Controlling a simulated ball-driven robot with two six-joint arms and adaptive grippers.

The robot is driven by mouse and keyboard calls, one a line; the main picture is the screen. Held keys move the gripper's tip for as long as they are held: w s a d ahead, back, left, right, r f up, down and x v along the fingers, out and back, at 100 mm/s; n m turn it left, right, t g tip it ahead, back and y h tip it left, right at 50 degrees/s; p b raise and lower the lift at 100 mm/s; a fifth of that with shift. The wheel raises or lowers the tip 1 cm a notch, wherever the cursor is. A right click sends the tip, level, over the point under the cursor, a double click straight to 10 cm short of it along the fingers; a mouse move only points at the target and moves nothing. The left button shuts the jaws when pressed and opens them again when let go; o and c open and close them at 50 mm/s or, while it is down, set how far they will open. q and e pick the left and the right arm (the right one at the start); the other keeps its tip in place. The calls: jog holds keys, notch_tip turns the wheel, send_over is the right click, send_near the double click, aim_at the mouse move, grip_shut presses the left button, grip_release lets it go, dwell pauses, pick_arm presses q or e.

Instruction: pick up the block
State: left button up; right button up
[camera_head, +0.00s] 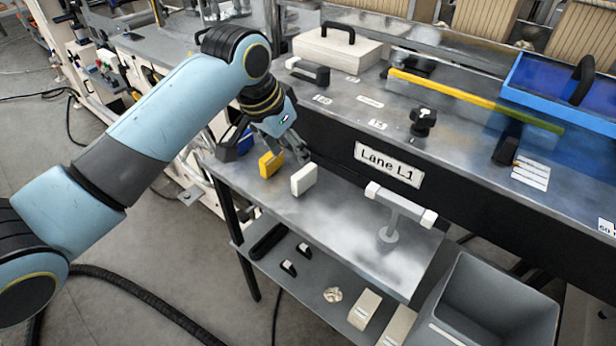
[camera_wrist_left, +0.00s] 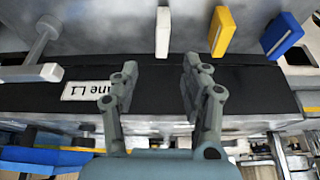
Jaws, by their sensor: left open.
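Three upright blocks stand in a row on the grey metal shelf (camera_head: 340,222): a white block (camera_head: 304,180), a yellow block (camera_head: 271,164) and a blue block (camera_head: 245,143), which is partly hidden. The wrist view shows the white block (camera_wrist_left: 163,32), the yellow block (camera_wrist_left: 221,32) and the blue block (camera_wrist_left: 281,36) apart from each other. My left gripper (camera_head: 297,152) is open and empty, above and behind the row, close to the white block. In the wrist view, the white block lies beyond the gap between its fingertips (camera_wrist_left: 160,66). Which block is meant cannot be told.
A T-shaped grey stand (camera_head: 397,215) with white ends rises from the shelf at the right. The dark machine front with the Lane L1 sign (camera_head: 389,164) is behind. A grey bin (camera_head: 495,305) stands at the lower right. The shelf's middle is clear.

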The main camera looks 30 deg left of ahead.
aim_at(301, 173)
pick_arm(q)
jog(key=x, duration=0.4)
jog(key=shift+w+d+f, duration=0.1)
jog(key=shift+w, duration=0.2)
jog(key=x, duration=0.6)
jog(key=shift+s+a+f+p, duration=0.1)
jog(key=shift+s+a+p, duration=0.15)
jog(key=shift+s+p, duration=0.05)
grip_shut()
